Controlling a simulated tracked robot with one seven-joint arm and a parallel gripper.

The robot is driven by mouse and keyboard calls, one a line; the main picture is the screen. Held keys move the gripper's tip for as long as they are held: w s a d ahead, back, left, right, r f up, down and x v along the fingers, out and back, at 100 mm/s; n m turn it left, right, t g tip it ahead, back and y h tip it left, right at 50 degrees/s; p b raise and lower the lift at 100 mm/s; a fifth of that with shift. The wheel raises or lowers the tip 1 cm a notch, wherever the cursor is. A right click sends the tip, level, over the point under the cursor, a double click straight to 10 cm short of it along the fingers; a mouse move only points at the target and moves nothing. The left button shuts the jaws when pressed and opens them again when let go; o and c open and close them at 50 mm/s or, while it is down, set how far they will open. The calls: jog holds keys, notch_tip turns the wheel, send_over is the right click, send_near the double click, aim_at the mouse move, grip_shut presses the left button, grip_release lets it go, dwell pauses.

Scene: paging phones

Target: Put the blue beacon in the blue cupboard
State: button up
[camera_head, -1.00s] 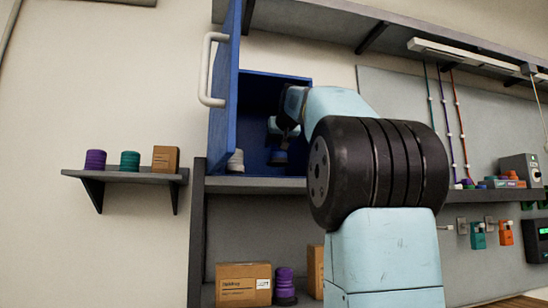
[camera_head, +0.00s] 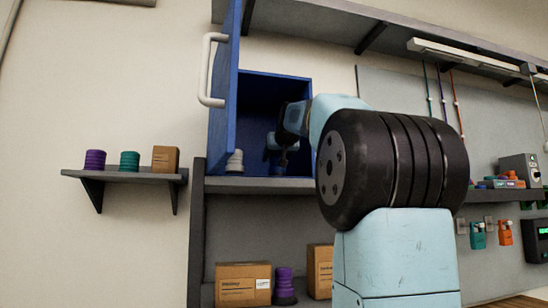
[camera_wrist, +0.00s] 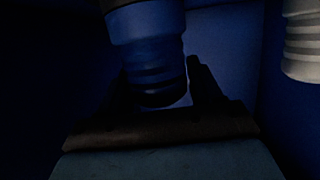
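The blue cupboard (camera_head: 221,115) has its door open, and my gripper (camera_head: 279,153) is inside it, pointing down. The blue beacon (camera_wrist: 148,50) is between my gripper's two fingers (camera_wrist: 160,85) in the wrist view, and they appear shut on its narrow end. The view is dark there. In the head view the beacon is small and dark beneath my gripper, low over the cupboard floor; I cannot tell whether it touches. A white beacon (camera_head: 235,162) stands in the cupboard near its left side; it also shows at the right in the wrist view (camera_wrist: 302,40).
A wall shelf (camera_head: 125,176) at the left holds a purple beacon (camera_head: 95,160), a teal beacon (camera_head: 129,161) and a box (camera_head: 165,159). Below the cupboard are boxes (camera_head: 243,284) and a purple beacon (camera_head: 285,286). Phones and devices line the right wall.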

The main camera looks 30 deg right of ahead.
jog(key=shift+o, duration=1.3)
jog(key=v, duration=1.2)
jog(key=shift+s, duration=0.1)
